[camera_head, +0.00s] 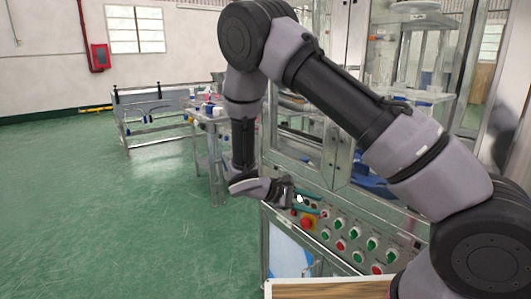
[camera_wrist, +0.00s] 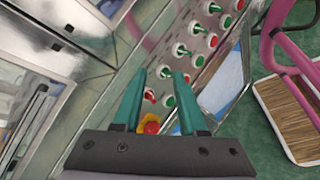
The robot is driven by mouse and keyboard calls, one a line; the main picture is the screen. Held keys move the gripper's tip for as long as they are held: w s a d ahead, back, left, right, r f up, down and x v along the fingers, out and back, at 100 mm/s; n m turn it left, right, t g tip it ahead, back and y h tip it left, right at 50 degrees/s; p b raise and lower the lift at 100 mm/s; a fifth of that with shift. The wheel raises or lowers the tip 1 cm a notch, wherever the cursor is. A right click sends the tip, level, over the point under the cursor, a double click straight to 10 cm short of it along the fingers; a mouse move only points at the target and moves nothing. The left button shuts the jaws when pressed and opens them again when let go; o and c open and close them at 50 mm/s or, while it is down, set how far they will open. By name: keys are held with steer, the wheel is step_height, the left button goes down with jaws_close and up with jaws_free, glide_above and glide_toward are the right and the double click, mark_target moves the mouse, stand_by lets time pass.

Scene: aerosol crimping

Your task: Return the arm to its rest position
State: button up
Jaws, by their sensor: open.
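My arm reaches across the head view and bends down, with my gripper (camera_head: 312,203) in front of the machine's control panel (camera_head: 341,222). In the wrist view my gripper (camera_wrist: 160,88) shows two teal fingers, apart, with nothing held between them. The panel (camera_wrist: 208,52) with several green and red knobs lies beyond the fingertips. The red emergency button (camera_head: 307,223) on its yellow base is close to my gripper; it also shows between the fingers in the wrist view (camera_wrist: 151,127). I cannot tell whether a finger touches the panel.
The machine's glass-and-metal cabinet (camera_head: 300,150) stands close behind my arm. A table with small items (camera_head: 208,110) and a metal rack (camera_head: 150,112) stand further back. A pink frame (camera_wrist: 268,45) and a wooden-topped board (camera_wrist: 290,120) are at right in the wrist view. Green floor at left is clear.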

steer(key=s+d+r+m+t+y, duration=0.1)
steer(key=s+d+r+m+y, duration=0.2)
steer(key=r, duration=0.8)
steer(key=s+d+r+m+t+y, duration=0.2)
steer(key=s+r+m+y, duration=0.5)
steer(key=r, duration=0.5)
steer(key=s+d+r+m+t+y, duration=0.2)
steer(key=s+d+r+m+y, duration=0.2)
steer(key=r, duration=0.7)
steer(key=shift+s+d+r+m+y, duration=0.4)
steer(key=shift+d+m, duration=0.2)
steer(key=shift+m, duration=0.1)
